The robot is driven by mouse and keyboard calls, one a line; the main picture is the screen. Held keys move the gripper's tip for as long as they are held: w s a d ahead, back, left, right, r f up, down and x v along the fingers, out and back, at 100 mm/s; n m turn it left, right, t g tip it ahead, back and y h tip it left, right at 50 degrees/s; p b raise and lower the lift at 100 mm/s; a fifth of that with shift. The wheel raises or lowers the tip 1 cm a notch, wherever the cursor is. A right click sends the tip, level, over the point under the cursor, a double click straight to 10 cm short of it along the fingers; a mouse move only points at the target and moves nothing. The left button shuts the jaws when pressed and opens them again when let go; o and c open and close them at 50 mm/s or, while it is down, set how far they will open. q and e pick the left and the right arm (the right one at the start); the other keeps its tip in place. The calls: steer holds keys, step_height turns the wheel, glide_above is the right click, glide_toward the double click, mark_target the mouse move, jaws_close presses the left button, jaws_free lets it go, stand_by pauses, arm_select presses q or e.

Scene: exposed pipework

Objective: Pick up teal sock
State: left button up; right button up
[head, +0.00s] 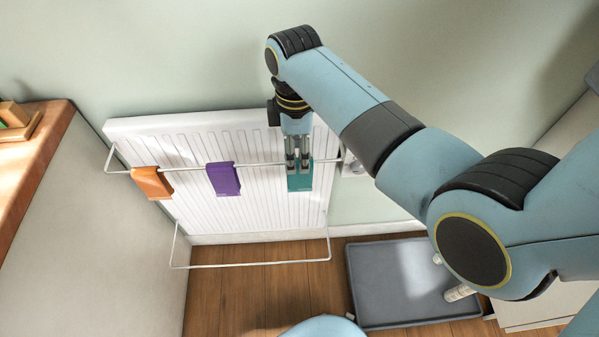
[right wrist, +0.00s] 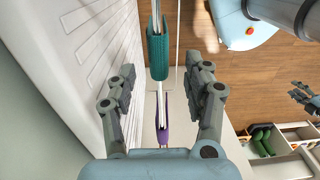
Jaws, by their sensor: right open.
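The teal sock (head: 307,176) hangs folded over the upper rail, at the right end of the row in the head view. In the right wrist view the teal sock (right wrist: 158,55) lies between the lines of my open fingers, toward the top. My right gripper (head: 298,158) is open and empty in front of the sock, partly covering it. Its two fingers stand wide apart in the right wrist view (right wrist: 160,85). I cannot tell whether they touch the sock. My left gripper (right wrist: 304,97) shows small at the right edge of that view, its jaw state unclear.
A purple sock (head: 224,179) and an orange sock (head: 152,183) hang on the same rail (head: 193,167). A white radiator (head: 250,205) is close behind. A grey tray (head: 390,292) lies on the wooden floor at right. A wooden counter (head: 40,150) stands at left.

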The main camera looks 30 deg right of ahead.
mark_target(300, 177)
steer(key=f, duration=0.4)
steer(key=shift+s+d+f, duration=0.15)
steer(key=shift+d+f, duration=0.05)
steer(key=shift+d, duration=0.1)
arm_select(q)
steer(key=shift+f, duration=0.25)
arm_select(e)
jaws_close()
